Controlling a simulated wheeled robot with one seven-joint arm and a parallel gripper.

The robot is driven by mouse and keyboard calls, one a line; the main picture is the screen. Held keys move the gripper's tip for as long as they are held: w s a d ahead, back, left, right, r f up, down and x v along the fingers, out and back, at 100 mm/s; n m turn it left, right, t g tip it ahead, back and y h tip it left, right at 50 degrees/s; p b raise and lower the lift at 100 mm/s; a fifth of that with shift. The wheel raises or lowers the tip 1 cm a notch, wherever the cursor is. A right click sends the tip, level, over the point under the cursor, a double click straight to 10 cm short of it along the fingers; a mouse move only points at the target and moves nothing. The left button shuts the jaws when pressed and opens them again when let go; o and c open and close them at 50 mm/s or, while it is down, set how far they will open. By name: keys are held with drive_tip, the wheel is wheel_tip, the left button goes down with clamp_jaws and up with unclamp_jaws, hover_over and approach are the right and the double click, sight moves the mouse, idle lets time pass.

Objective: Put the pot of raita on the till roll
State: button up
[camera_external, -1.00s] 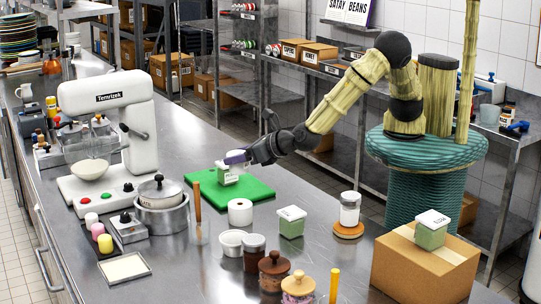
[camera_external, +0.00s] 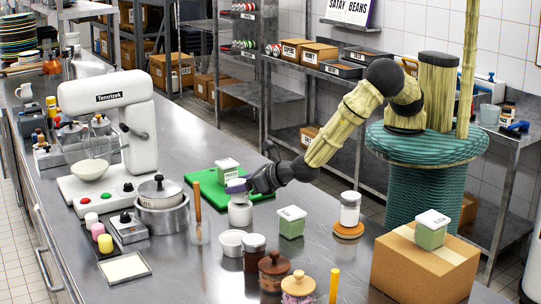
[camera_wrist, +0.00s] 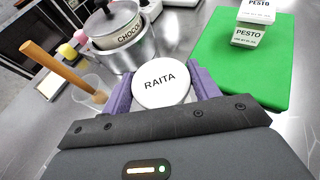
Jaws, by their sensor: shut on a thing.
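The pot of raita, with a white lid lettered RAITA (camera_wrist: 160,92), sits between the two purple fingers in the wrist view. My gripper (camera_external: 238,187) is shut on it.
Stacked pesto tubs (camera_external: 228,173) stand on the green board (camera_external: 262,190) behind. A lidded pan (camera_external: 161,218) stands further left.

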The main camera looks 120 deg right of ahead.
drive_tip(key=shift+f, duration=0.55)
drive_tip(key=shift+f, duration=0.1)
drive_tip(key=o, duration=1)
drive_tip(key=shift+r, duration=0.2)
drive_tip(key=shift+s+a, duration=0.15)
drive_tip(key=shift+a, duration=0.2)
drive_tip(key=b+v, duration=0.2)
drive_tip(key=v, duration=0.9)
drive_tip(key=shift+r, duration=0.15)
